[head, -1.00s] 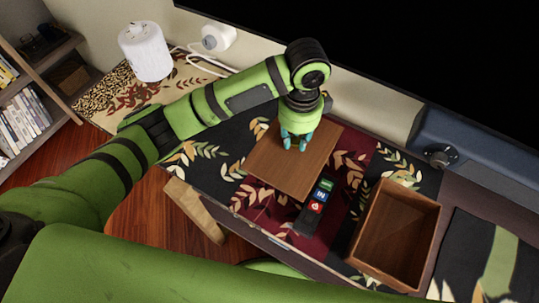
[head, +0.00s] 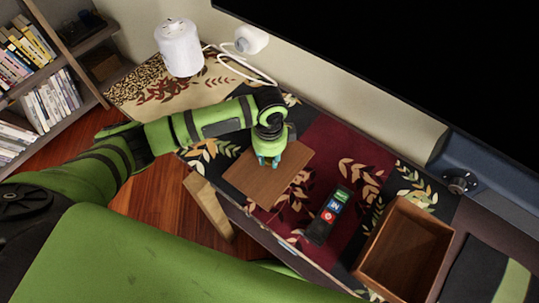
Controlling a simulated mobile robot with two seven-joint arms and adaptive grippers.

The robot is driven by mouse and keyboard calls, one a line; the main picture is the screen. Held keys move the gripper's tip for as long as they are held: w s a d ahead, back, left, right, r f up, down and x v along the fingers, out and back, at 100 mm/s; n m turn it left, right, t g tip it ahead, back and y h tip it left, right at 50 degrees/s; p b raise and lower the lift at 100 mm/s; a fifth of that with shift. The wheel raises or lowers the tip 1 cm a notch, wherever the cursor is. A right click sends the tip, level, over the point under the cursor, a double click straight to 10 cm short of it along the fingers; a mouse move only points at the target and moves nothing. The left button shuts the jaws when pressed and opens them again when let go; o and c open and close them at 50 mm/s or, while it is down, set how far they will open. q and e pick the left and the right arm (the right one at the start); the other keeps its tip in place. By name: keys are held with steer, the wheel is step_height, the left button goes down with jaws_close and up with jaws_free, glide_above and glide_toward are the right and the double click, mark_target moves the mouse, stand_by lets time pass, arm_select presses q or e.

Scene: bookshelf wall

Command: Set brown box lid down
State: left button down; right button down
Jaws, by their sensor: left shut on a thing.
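The brown box lid (head: 268,182) is a flat wooden panel over the patterned cloth, left of the remote. My left gripper (head: 268,163) is above it with its teal fingertips at the lid's upper middle, shut on the lid. I cannot tell whether the lid touches the cloth or is just above it. The open brown box (head: 444,255) stands on the right, empty. My right gripper is not in view.
A black remote (head: 328,215) lies between lid and box. A white cylinder (head: 180,47) and a small white device (head: 250,40) stand at the back left. A blue-grey speaker bar (head: 480,180) runs along the right back. Red cloth beyond the lid is clear.

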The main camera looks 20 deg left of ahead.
mark_target(270, 160)
arm_select(q)
steer(key=shift+f, duration=0.1)
steer(key=c, duration=1)
jaws_free()
steer(key=shift+c, duration=0.2)
step_height(270, 160, up, 12)
